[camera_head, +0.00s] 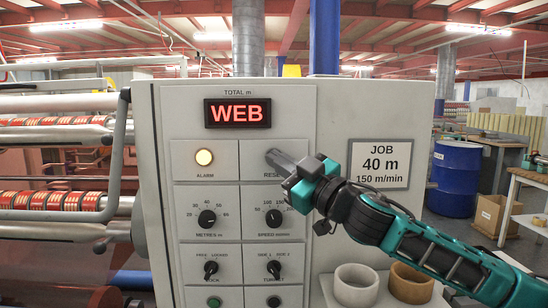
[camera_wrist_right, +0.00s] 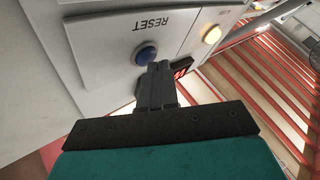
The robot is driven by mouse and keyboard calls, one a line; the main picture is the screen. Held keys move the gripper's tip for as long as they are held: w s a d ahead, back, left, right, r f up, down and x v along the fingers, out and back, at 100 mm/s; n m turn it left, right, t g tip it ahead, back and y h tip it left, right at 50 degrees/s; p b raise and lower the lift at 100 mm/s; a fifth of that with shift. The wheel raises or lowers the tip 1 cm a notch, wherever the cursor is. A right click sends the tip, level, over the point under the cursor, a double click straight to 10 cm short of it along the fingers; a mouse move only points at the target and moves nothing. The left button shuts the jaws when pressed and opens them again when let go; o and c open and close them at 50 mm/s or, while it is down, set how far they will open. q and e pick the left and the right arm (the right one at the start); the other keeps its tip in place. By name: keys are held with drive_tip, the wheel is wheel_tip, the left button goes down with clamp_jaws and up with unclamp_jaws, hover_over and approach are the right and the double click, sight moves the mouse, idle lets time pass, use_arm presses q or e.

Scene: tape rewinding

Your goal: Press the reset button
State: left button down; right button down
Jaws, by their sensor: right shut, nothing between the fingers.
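The blue round reset button (camera_wrist_right: 146,56) shows in the wrist view on its pale plate labelled RESET. My right gripper (camera_wrist_right: 159,68) is shut and empty, and its fingertips are right at the button's edge in that view. I cannot tell whether they touch it. In the head view the right gripper (camera_head: 274,158) reaches in from the right and hides the button and part of the RESET label. The grey control panel (camera_head: 157,235) fills the middle of the head view. My left gripper is not in view.
The display (camera_head: 237,113) reads WEB in red. The alarm lamp (camera_head: 204,157) beside the reset plate glows yellow. Dials, including the speed dial (camera_head: 273,218), sit below. A job sign (camera_head: 379,164) is at right. White (camera_head: 356,285) and brown (camera_head: 411,283) tape rolls stand below my arm.

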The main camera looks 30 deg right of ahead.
drive_tip(key=shift+w+d, duration=0.1)
drive_tip(key=shift+w, duration=0.05)
idle(0.3)
drive_tip(key=shift+s+a, duration=0.4)
drive_tip(key=shift+s, duration=0.25)
drive_tip(key=shift+s+a+b, duration=0.3)
drive_tip(key=shift+s+a, duration=0.15)
drive_tip(key=shift+s, duration=0.25)
drive_tip(key=shift+s+a+b, duration=0.35)
drive_tip(key=shift+s+a, duration=0.05)
drive_tip(key=shift+s, duration=0.35)
drive_tip(key=shift+s+a+b, duration=0.3)
drive_tip(key=shift+s+a, duration=0.15)
drive_tip(key=shift+s, duration=0.25)
